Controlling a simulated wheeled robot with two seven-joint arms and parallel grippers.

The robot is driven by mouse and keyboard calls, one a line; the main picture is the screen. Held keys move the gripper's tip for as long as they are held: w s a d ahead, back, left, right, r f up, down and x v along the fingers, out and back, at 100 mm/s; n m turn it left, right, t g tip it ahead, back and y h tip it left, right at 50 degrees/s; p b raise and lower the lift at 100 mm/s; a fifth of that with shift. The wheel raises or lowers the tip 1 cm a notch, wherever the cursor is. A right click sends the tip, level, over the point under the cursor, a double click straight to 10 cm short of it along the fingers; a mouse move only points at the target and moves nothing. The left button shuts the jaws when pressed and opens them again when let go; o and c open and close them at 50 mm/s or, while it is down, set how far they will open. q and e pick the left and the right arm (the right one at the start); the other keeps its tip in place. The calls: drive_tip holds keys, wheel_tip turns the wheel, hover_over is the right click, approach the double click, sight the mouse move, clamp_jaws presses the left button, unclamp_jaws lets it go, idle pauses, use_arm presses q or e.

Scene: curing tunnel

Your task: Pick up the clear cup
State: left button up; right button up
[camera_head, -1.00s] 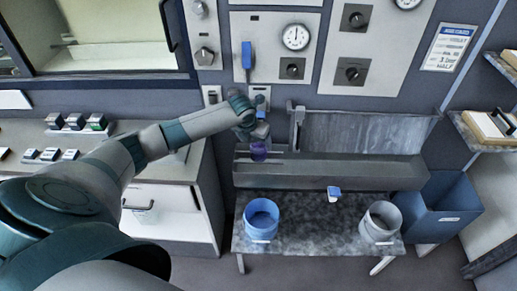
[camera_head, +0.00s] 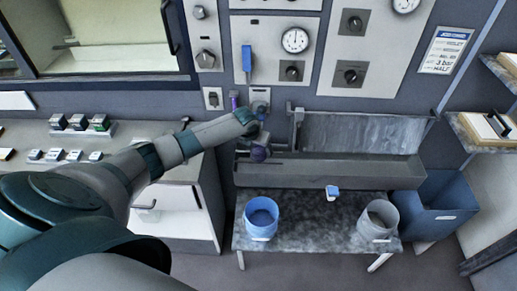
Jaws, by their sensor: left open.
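My left arm reaches in from the left, and my left gripper (camera_head: 260,151) is over the left end of the long grey trough, in front of the wall. It is small and dark here, and its fingers are hard to make out. I cannot make out a clear cup for certain. A pale grey round container (camera_head: 380,219) stands on the right of the low bench, well apart from the gripper. My right gripper is not in view.
A blue bucket (camera_head: 261,218) and a small blue-and-white item (camera_head: 333,192) are on the low bench (camera_head: 312,222). The grey trough (camera_head: 330,172) runs behind it. A blue bin (camera_head: 440,207) stands at right. A purple upright piece (camera_head: 234,100) is at the wall.

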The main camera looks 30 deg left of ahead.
use_arm(q)
drive_tip(key=shift+w+f, duration=0.1)
drive_tip(key=shift+f, duration=0.2)
drive_tip(key=c, duration=1.4)
drive_tip(key=shift+o, duration=0.2)
drive_tip(key=shift+r+b, duration=0.3)
drive_tip(key=shift+r, duration=0.1)
drive_tip(key=shift+r+b, duration=0.9)
drive_tip(key=shift+r, duration=0.35)
drive_tip(key=s+d+b, duration=0.2)
drive_tip(key=s+b, duration=0.3)
drive_tip(key=s, duration=1.2)
drive_tip(key=shift+s+d, duration=0.3)
drive_tip(key=shift+d, duration=0.1)
drive_tip(key=shift+r, duration=0.1)
